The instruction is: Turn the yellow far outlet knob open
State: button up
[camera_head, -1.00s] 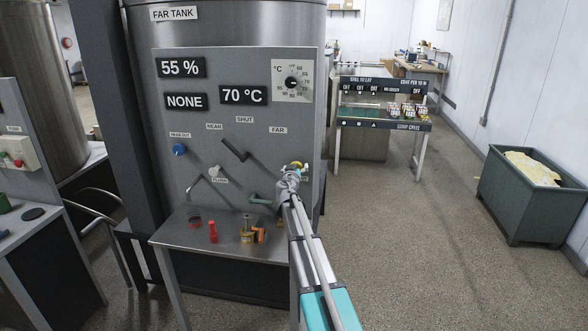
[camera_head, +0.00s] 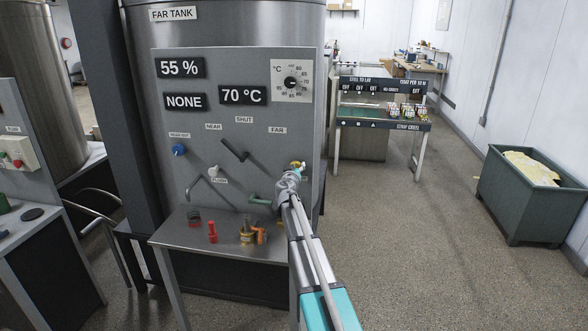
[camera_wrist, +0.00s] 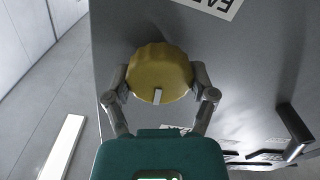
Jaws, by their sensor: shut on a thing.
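The yellow knob (camera_wrist: 160,70) fills the middle of the wrist view, on the grey panel (camera_wrist: 240,60), with a pale pointer mark at its lower edge in that view. My gripper (camera_wrist: 160,85) is shut on it, one finger on each side of its rim. In the head view the yellow knob (camera_head: 297,164) is a small patch at the panel's right edge, below the FAR label. My gripper (camera_head: 291,176) and wrist cover most of it there.
A steel shelf (camera_head: 190,232) below holds a red item (camera_head: 213,231) and a brass fitting (camera_head: 247,228). Floor to the right is clear up to a green bin (camera_head: 530,195).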

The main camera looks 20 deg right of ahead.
jog(key=n, duration=0.7)
jog(key=shift+w+a, duration=0.15)
jog(key=shift+w, duration=0.05)
jog(key=n, duration=0.3)
jog(key=shift+f+n, duration=0.1)
jog(key=shift+n, duration=0.2)
jog(key=n, duration=0.3)
jog(key=shift+f+n, duration=0.1)
jog(key=shift+n, duration=0.2)
jog(key=n, duration=0.3)
jog(key=shift+n, duration=0.3)
jog(key=n, duration=0.3)
jog(key=shift+f+n+b, duration=0.1)
jog(key=shift+n+b, duration=0.2)
jog(key=shift+n, duration=0.1)
jog(key=n, duration=0.3)
jog(key=shift+n, duration=2)
